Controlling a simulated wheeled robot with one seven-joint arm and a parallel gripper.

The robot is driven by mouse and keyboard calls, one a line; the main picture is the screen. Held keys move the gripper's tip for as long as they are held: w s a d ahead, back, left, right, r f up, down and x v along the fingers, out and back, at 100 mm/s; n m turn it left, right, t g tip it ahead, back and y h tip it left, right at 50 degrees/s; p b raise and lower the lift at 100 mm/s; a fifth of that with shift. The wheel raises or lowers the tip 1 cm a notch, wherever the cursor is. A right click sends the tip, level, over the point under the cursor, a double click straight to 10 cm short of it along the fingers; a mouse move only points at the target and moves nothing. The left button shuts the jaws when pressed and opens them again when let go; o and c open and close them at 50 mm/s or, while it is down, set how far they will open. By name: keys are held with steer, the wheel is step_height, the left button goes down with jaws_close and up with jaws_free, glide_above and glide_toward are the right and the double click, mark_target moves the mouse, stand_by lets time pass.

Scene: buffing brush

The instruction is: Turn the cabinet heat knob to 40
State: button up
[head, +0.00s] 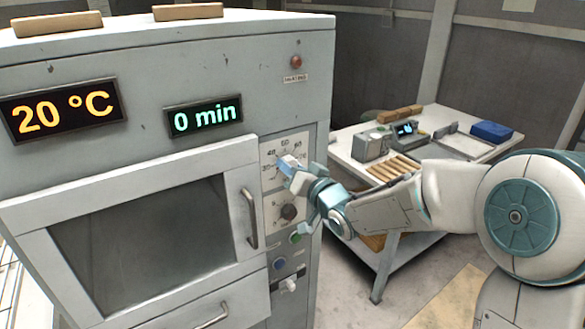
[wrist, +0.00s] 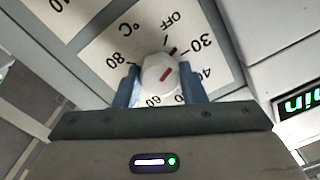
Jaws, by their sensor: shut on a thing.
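The heat knob (wrist: 153,76) is white with a red mark and sits on a white dial plate (wrist: 110,48) marked OFF, 30, 40, 60, 80 and °C. A red mark also shows between the knob and the gap between OFF and 30. My gripper (wrist: 161,68) is shut on the knob, with one blue finger on each side. In the head view, my gripper (head: 287,168) is at the upper dial of the cabinet (head: 160,70) and partly hides the knob. The temperature display (head: 63,110) reads 20 °C.
The time display (head: 203,115) reads 0 min. A second, dark knob (head: 289,211) and buttons lie below on the same panel. The door handle (head: 249,218) stands out just left of the panel. A workbench (head: 348,150) with boxes and wooden pieces stands behind my arm.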

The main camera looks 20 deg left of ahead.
steer(key=m+p, duration=0.4)
steer(key=m, duration=0.9)
steer(key=shift+p, duration=0.35)
stand_by(0.4)
steer(key=o, duration=1)
steer(key=v, duration=1.4)
steer(key=shift+a, duration=0.1)
